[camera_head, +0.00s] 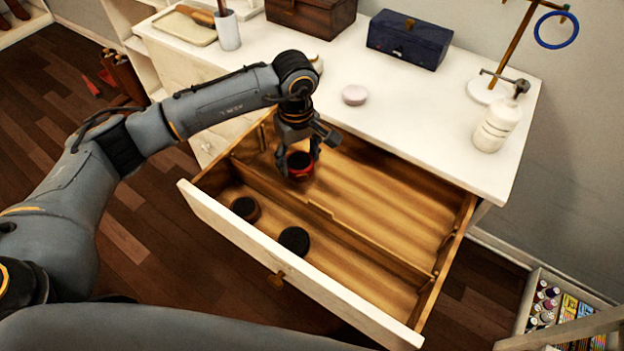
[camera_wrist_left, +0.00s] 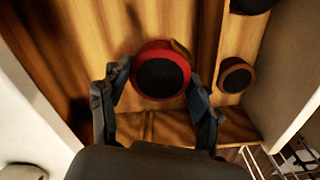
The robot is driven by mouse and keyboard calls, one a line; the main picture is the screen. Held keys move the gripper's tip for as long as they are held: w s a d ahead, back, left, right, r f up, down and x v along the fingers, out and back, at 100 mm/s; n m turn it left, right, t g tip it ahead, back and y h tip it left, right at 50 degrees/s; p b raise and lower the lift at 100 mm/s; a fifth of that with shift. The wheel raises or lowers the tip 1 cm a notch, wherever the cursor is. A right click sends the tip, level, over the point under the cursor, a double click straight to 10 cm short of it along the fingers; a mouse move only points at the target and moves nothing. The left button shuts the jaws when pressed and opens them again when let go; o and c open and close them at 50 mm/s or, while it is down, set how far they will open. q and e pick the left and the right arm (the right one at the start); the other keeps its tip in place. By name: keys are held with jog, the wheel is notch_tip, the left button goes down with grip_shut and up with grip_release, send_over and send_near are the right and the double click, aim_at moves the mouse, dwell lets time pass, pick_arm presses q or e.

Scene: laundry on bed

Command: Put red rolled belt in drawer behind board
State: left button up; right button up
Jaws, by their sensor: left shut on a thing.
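My left gripper (camera_head: 301,160) is shut on the red rolled belt (camera_head: 300,172), which has a dark round top. The belt is inside the open drawer (camera_head: 310,275), at the left end of the compartment behind the lengthwise wooden board (camera_head: 318,210). In the left wrist view the red belt (camera_wrist_left: 161,76) sits between the two fingers of the left gripper (camera_wrist_left: 160,95). I cannot tell whether the belt touches the drawer floor. My right gripper is not in view.
Two dark-topped rolled belts, one left (camera_head: 246,208) and one to its right (camera_head: 294,240), lie in the front compartment. The rear compartment is bare to the right. On the white top stand a pink round item (camera_head: 354,95), a blue box (camera_head: 408,40) and a white bottle (camera_head: 496,127).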

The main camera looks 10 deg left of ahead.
aim_at(300, 162)
pick_arm(q)
notch_tip(300, 162, down, 2)
jog(key=shift+s+d+f, duration=0.15)
jog(key=shift+f, duration=0.4)
notch_tip(300, 162, down, 3)
jog(key=shift+f+p, duration=0.1)
jog(key=shift+p, duration=0.2)
jog(key=shift+f, duration=0.5)
jog(key=o, duration=1.2)
jog(key=shift+o, duration=0.2)
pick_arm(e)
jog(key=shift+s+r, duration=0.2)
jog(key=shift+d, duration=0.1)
